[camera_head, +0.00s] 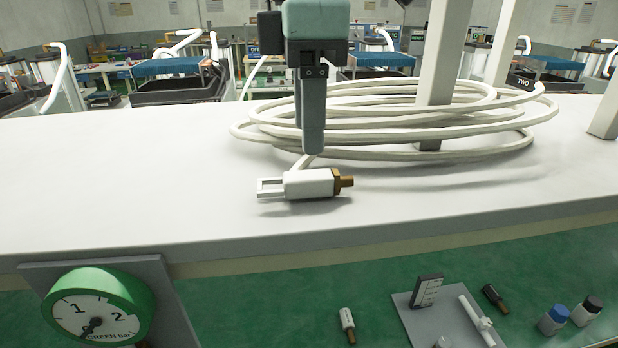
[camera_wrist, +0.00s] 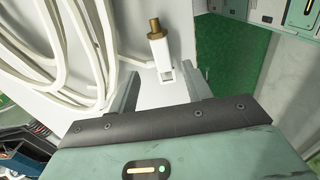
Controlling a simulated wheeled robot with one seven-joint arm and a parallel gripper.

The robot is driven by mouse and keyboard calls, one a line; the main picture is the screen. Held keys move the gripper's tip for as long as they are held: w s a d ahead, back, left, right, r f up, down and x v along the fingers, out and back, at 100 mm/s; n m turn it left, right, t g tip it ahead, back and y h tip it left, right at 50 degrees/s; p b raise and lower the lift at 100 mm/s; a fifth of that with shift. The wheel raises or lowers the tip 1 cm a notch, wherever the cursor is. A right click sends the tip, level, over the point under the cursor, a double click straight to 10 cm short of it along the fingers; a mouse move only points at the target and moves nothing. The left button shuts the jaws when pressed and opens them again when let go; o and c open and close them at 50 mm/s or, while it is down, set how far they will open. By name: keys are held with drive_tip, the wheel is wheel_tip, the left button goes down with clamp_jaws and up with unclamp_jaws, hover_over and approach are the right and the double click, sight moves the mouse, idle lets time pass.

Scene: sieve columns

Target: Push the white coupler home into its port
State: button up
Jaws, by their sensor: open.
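The white coupler (camera_head: 310,184) lies on the grey-white bench top (camera_head: 120,190) near its front edge. Its brass tip points right and an open loop handle points left. In the wrist view the coupler (camera_wrist: 163,53) lies beyond the fingertips, roughly in line with the gap between them, brass tip away from me. My gripper (camera_head: 311,150) points down above and slightly behind the coupler, apart from it. In the wrist view my gripper (camera_wrist: 160,74) has its fingers spread with nothing between them. I cannot make out a port for the coupler.
A coiled white hose (camera_head: 390,124) lies behind the coupler, around a grey post (camera_head: 440,60). A gauge with a green rim (camera_head: 98,306) is mounted below the bench edge at front left. Below lie a grey board (camera_head: 430,318) and small bottles (camera_head: 553,320). The bench's left is clear.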

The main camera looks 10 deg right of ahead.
sight(309, 174)
drive_tip(key=shift+s+f+p, duration=0.15)
drive_tip(key=shift+f+p, duration=0.8)
drive_tip(key=shift+f, duration=2.2)
clamp_jaws()
